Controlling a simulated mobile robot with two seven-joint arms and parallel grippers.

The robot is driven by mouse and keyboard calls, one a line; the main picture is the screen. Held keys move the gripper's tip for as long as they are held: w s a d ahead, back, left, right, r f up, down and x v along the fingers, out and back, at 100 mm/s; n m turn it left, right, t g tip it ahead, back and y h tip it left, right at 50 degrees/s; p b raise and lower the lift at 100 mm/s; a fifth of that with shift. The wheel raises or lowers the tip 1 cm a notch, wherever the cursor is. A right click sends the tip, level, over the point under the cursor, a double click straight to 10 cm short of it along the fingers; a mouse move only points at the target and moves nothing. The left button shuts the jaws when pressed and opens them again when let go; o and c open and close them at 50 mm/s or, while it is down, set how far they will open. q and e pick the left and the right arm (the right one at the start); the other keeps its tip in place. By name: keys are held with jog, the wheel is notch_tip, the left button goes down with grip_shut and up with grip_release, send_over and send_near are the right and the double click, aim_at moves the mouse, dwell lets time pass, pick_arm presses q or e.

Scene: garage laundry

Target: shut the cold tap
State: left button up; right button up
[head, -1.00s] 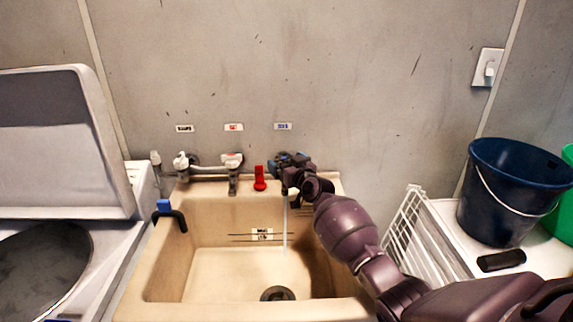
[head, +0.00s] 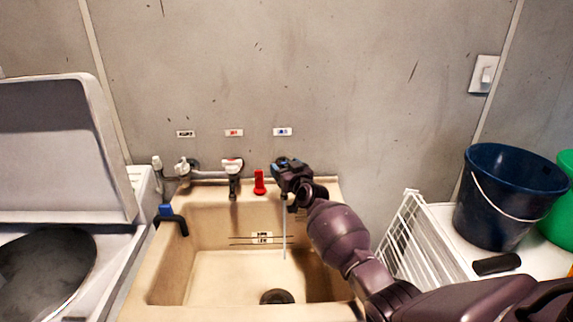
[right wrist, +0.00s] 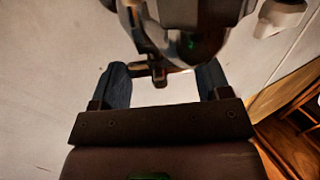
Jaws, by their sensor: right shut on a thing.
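The cold tap is on the wall at the right end of the sink, under a blue-marked label (head: 282,132). My right gripper (head: 281,165) is at this tap and hides most of it in the head view. In the right wrist view the metal tap (right wrist: 150,70) shows between the blue-padded fingers of my right gripper (right wrist: 163,80), which is shut on its handle. A thin stream of water (head: 284,238) falls into the beige sink (head: 165,275). My left gripper is not in view.
Left of the cold tap are a tap with a red-marked label (head: 232,168), another tap (head: 184,168) and a red object (head: 259,182) on the sink's back ledge. A white rack (head: 408,240) and a dark blue bucket (head: 505,200) stand right. An open-lidded washer (head: 60,150) stands left.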

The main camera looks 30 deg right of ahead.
jog(key=r+m+h+p, duration=0.1)
jog(key=h+p, duration=0.1)
jog(key=shift+w+r+p, duration=0.1)
jog(key=shift+p, duration=0.2)
jog(key=shift+m+h+p, duration=0.7)
jog(key=shift+p, duration=0.55)
jog(key=shift+h, duration=0.4)
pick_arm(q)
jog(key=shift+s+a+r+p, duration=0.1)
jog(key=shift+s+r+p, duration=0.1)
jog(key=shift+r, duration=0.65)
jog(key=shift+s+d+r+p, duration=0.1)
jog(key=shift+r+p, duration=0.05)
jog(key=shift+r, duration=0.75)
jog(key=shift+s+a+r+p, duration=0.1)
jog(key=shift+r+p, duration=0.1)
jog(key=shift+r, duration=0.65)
pick_arm(e)
jog(key=shift+a+f+m+g+h, duration=0.1)
jog(key=shift+f+m+g+h, duration=0.25)
jog(key=shift+m+h, duration=0.3)
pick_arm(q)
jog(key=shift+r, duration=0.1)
pick_arm(e)
jog(key=o, duration=0.7)
jog(key=shift+c, duration=0.2)
jog(key=shift+o, duration=1.4)
jog(key=shift+a+f, duration=0.1)
jog(key=shift+f, duration=0.05)
